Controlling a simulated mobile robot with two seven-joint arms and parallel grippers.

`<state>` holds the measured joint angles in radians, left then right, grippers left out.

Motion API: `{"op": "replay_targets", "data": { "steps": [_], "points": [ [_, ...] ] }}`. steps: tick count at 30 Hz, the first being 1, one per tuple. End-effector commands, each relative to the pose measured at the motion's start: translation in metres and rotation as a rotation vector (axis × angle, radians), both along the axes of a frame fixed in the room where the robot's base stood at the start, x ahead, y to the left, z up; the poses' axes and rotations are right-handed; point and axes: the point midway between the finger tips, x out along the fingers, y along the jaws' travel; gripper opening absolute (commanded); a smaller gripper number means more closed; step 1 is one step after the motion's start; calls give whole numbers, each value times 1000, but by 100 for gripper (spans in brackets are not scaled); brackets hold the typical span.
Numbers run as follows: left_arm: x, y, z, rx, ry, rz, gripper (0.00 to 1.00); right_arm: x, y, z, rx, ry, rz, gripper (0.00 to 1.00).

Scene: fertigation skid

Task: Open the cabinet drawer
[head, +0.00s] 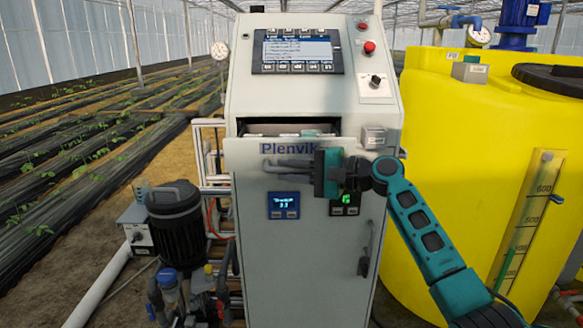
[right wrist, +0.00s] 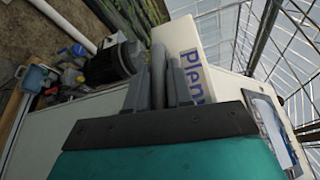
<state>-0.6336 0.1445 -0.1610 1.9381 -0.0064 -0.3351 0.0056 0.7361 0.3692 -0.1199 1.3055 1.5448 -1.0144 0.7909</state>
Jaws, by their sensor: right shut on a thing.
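The grey control cabinet (head: 310,245) stands upright in the middle of the head view. Its drawer (head: 243,156), with "Plenvik" lettering on the front, is partly open; a dark gap with pale contents shows above the front. My right gripper (head: 272,164) reaches in from the right and is shut on the grey drawer handle. In the right wrist view, the handle (right wrist: 158,75) lies between the two fingers beside the drawer front (right wrist: 184,40). The gripper body hides part of the drawer front. My left gripper is not in view.
A screen (head: 297,50) and a red button (head: 369,47) sit above the drawer. A door handle (head: 365,250) projects lower right. A yellow tank (head: 480,180) stands close on the right. A black motor pump (head: 175,222) and pipes stand on the left.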

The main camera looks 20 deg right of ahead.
Motion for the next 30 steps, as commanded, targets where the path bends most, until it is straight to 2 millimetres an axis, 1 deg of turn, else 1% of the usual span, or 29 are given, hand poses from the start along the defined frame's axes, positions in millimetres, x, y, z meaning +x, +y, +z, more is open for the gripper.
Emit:
{"op": "replay_targets", "data": {
  "steps": [11,12,18,26,30],
  "points": [
    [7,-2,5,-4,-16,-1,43,0,-1,1,1,-2,-1,0],
    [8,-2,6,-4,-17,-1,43,0,-1,1,1,-1,-1,24],
    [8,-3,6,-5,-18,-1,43,0,0,1,1,-1,-1,42],
    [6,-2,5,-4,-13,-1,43,-1,-2,1,1,-2,-1,42],
    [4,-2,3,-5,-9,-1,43,-9,-14,1,1,-2,-3,42]
  ]
}}
